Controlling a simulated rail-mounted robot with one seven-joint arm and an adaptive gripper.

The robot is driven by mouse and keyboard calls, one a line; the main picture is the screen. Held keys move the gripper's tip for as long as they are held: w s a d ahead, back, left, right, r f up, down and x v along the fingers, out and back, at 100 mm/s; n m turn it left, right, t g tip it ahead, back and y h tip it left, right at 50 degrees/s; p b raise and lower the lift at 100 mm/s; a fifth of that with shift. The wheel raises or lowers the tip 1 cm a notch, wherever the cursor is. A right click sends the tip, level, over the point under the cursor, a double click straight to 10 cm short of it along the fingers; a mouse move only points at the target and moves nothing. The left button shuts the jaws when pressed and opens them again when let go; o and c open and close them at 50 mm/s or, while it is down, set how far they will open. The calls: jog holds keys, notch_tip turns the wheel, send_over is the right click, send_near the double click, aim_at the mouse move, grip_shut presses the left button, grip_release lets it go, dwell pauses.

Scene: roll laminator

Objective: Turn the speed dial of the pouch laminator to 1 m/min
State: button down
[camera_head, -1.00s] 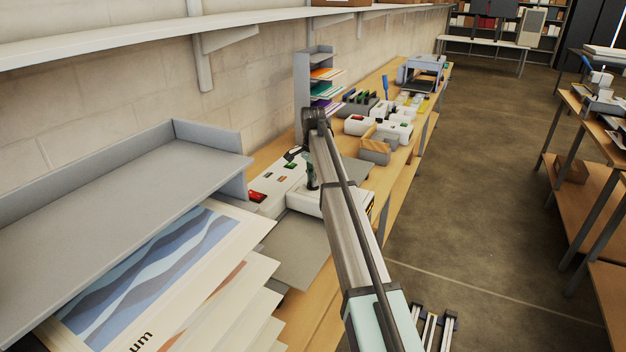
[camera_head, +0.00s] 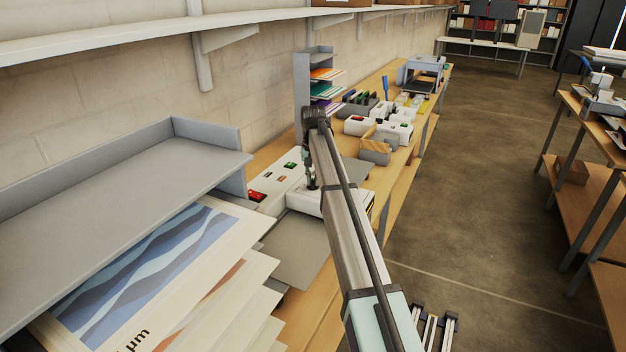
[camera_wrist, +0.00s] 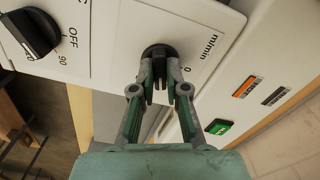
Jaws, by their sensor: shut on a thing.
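The speed dial (camera_wrist: 160,51) is a black knob on a white panel marked "m/min" in the wrist view. A "0" shows to the right of the knob; other scale marks are hidden behind my gripper. My gripper (camera_wrist: 160,72) is shut on the speed dial, its two fingers at the knob's sides. The knob's pointer direction cannot be made out. The white pouch laminator (camera_head: 272,195) stands on the bench in the head view, partly hidden by my arm. A second black dial (camera_wrist: 32,32), by "OFF" and "90", is at the wrist view's upper left, clear of my fingers.
A green button (camera_wrist: 218,127) and an orange switch (camera_wrist: 247,87) sit on the laminator's other face. A grey shelf unit (camera_head: 130,190) with large prints stands close at the left. A grey-and-wood box (camera_head: 376,150) lies beyond the laminator.

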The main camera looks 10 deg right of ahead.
aim_at(313, 181)
jog(key=shift+n, duration=0.8)
jog(key=c, duration=1.2)
grip_release()
notch_tip(313, 181, up, 12)
jog(key=shift+r, duration=0.1)
